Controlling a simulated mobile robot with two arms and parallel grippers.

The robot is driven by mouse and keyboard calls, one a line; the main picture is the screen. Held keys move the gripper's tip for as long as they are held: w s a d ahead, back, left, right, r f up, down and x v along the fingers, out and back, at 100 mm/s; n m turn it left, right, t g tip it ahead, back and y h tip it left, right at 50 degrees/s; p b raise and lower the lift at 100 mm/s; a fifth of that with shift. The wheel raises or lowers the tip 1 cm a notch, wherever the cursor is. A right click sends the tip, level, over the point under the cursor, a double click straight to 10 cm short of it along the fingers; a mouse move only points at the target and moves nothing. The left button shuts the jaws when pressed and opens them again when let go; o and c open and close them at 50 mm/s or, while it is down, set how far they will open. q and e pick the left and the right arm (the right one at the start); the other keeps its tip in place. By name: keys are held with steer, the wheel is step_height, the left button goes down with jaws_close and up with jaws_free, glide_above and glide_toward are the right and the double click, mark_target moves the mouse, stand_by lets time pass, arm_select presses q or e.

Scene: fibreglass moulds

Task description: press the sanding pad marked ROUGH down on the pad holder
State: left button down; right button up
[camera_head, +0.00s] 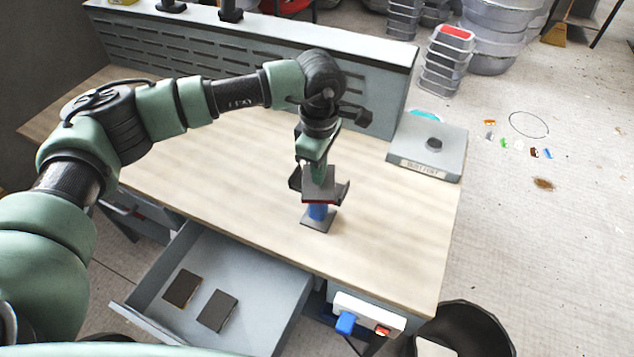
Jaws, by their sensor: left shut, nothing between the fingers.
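My left gripper (319,178) is shut and empty, pointing down over the table. Just below its fingers is a grey square pad (320,190) with a red lower edge; whether the fingers touch it I cannot tell. The pad is over the pad holder, which has a blue upright part (318,212) and a flat grey base (318,224) on the table. The gripper and pad hide the holder's top, so I cannot tell how fully the pad is seated. No ROUGH marking is readable. My right gripper is not in view.
The open drawer (262,296) below the table's front holds a brown pad (182,288) and a dark grey pad (217,311). A grey box with a dark knob (435,144) stands at the table's right. A slotted panel (225,65) bounds the back. Bare tabletop (400,225) lies right of the holder.

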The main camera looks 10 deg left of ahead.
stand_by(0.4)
arm_select(q)
steer(key=shift+r+p, duration=1.15)
steer(key=shift+r, duration=2.35)
steer(key=shift+f, duration=0.1)
